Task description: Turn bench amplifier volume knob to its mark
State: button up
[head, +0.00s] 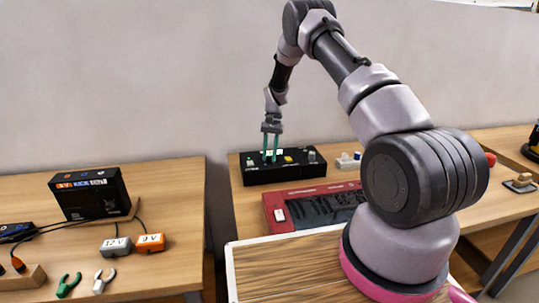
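A black box with knobs and coloured parts on its top (305,175), which looks like the bench amplifier, stands on the wooden table against the wall. My gripper (270,160) points down over the left part of its top. Its two teal fingers are a little apart, with their tips at or just above the panel. A grey knob (312,156) shows near the right end, clear of the fingers. The volume knob and its mark are too small to make out, and I cannot tell whether the fingers hold a knob.
A red device with a dark panel (272,212) lies in front of the black box. A small white block with a blue part (348,161) is to its right. A left table (180,200) holds a black box (90,194), plugs and clips. A gap separates the tables.

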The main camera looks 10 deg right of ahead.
jog(key=o, duration=0.4)
jog(key=shift+r, duration=0.1)
jog(key=v, duration=1)
jog(key=shift+w+r, duration=0.2)
jog(key=shift+r, duration=0.15)
jog(key=shift+r, duration=0.1)
